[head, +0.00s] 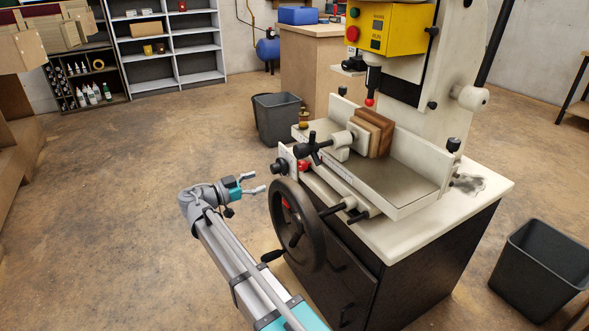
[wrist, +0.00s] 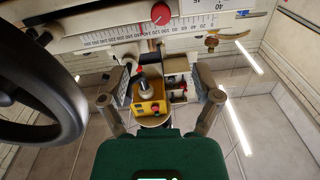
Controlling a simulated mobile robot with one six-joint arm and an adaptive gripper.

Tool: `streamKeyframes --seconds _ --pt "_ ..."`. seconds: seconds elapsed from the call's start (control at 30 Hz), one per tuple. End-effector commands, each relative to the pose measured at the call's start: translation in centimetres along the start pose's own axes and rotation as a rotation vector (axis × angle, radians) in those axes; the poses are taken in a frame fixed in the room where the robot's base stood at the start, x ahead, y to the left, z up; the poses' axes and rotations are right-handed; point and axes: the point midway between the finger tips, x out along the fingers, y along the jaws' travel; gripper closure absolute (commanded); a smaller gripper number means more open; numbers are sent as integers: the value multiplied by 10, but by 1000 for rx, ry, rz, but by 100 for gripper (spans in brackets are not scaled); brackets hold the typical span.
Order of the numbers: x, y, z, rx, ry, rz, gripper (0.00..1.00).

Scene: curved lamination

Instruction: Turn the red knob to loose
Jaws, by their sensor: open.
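The red knob (head: 303,165) is a small round knob on the left end of the machine's vise bed, just above the handwheel. In the wrist view a round red knob (wrist: 160,14) shows at the top, on a pale panel with a printed scale. My gripper (head: 254,183) is left of the machine, short of the handwheel and apart from the knob. In the wrist view my gripper (wrist: 160,98) has its two fingers spread wide with nothing held between them. The knob's loose or tight marking cannot be read.
The black handwheel (head: 297,225) stands close to my gripper's right and shows large at left in the wrist view (wrist: 35,85). A black handle (head: 312,148) and a wooden block (head: 374,133) are on the vise. A grey bin (head: 277,118) stands behind. The floor at left is clear.

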Motion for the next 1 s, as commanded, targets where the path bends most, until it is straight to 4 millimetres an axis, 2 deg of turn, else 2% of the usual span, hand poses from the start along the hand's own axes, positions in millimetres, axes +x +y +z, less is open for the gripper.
streamKeyframes --seconds 0.17,0.63,0.87,1.0 --pt "-1 0 0 54 -1 -2 19" --pt "3 0 0 54 0 -1 19" --pt "21 1 0 53 0 0 19" --pt "39 1 0 53 0 1 19"
